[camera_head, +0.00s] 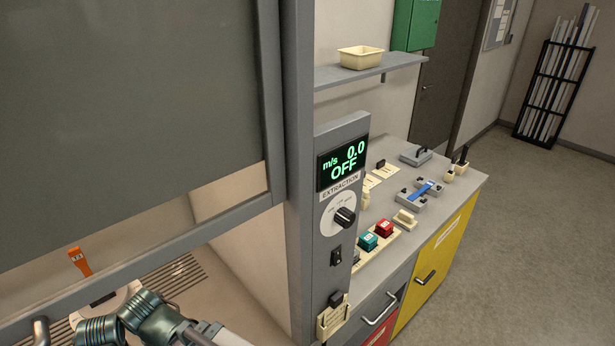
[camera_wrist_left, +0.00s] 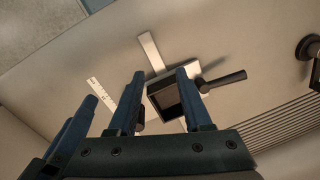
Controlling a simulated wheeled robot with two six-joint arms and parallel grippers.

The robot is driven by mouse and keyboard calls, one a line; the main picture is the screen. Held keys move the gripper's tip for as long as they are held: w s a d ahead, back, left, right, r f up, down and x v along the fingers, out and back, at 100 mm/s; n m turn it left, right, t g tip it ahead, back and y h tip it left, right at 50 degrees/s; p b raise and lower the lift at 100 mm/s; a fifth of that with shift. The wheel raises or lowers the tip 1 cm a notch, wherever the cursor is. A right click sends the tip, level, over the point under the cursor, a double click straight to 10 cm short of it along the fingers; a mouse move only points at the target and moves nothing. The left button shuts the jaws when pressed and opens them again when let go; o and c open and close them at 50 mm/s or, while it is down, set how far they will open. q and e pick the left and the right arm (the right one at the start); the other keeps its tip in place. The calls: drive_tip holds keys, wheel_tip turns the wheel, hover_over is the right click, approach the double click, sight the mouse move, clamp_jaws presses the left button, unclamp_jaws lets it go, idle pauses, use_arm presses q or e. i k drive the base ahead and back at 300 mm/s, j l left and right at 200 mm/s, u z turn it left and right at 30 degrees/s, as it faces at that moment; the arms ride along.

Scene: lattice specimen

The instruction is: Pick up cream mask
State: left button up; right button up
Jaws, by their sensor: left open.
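I cannot identify the cream mask for certain. In the left wrist view, a pale-framed dark rectangular piece (camera_wrist_left: 172,97) with a black handle lies on the beige hood floor, beyond my left fingers. A pale strip (camera_wrist_left: 151,52) lies beside it, and a white marked strip (camera_wrist_left: 101,94) lies to the left. My left gripper (camera_wrist_left: 160,78) is open, its blue fingers pointing toward these things and partly covering them. I see nothing held between the fingers. In the head view, my left arm reaches in under the raised sash, and its fingers cannot be made out. My right gripper is not in view.
The grey sash (camera_head: 125,110) and its post (camera_head: 300,150) hide much of the hood. An orange tool (camera_head: 80,261) stands inside. Right of the post, the bench holds red (camera_head: 384,229) and teal (camera_head: 367,241) blocks. A cream tray (camera_head: 361,58) sits on the shelf.

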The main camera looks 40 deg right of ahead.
sight(366, 200)
drive_tip(key=k+l, duration=0.6)
drive_tip(key=l, duration=0.3)
drive_tip(key=k+l+u, duration=0.15)
drive_tip(key=l, duration=0.25)
drive_tip(key=k+l, duration=0.1)
drive_tip(key=l, duration=0.25)
drive_tip(key=k+l+u, duration=0.1)
drive_tip(key=l, duration=0.3)
drive_tip(key=l+u, duration=0.15)
drive_tip(key=l, duration=1.05)
drive_tip(key=i+l, duration=0.25)
drive_tip(key=l, duration=0.15)
drive_tip(key=i+l+u, duration=0.1)
drive_tip(key=i+l, duration=0.15)
drive_tip(key=l, duration=0.15)
